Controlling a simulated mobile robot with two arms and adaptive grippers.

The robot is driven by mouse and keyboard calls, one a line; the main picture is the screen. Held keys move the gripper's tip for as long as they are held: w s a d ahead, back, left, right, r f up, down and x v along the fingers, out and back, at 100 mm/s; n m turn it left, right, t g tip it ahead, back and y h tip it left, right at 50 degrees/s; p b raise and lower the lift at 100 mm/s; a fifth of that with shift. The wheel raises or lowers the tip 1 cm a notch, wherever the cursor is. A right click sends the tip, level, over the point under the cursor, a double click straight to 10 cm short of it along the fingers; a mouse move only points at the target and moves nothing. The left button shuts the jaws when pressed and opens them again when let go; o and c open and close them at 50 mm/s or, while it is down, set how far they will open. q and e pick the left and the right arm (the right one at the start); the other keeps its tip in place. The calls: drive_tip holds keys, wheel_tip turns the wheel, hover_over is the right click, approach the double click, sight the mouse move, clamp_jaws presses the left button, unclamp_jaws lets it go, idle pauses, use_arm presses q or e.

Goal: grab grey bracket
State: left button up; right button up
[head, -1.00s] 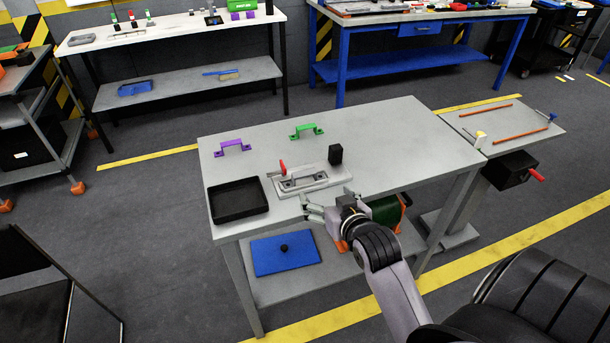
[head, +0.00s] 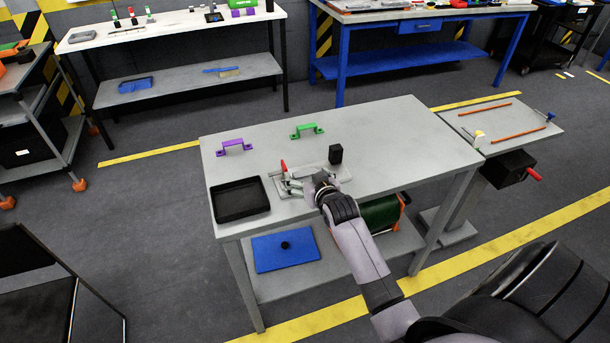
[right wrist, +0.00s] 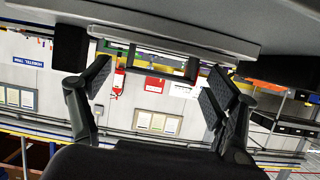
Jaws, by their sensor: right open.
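The grey fixture (head: 343,174) lies on the grey table, with a red-handled clamp (head: 283,165) at its left. In the head view my right gripper (head: 291,186) is over the fixture and hides much of it; the grey bracket cannot be made out clearly there. In the right wrist view a dark grey handle-shaped piece, apparently the grey bracket (right wrist: 160,73), sits against the fixture plate (right wrist: 215,42). The fingers of my right gripper (right wrist: 152,92) are spread on either side of it, apart from it. My left gripper is not in view.
A black tray (head: 240,213) lies left of the fixture. A purple bracket (head: 234,147) and a green bracket (head: 307,131) lie behind it. A black block (head: 336,154) stands at the fixture's back right. The table's right half (head: 420,150) is clear.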

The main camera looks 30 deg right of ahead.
drive_tip(key=shift+x, duration=0.8)
drive_tip(key=shift+s, duration=0.1)
drive_tip(key=shift+c, duration=0.2)
drive_tip(key=c, duration=1.2)
drive_tip(key=shift+c, duration=0.4)
drive_tip(key=shift+r, duration=0.1)
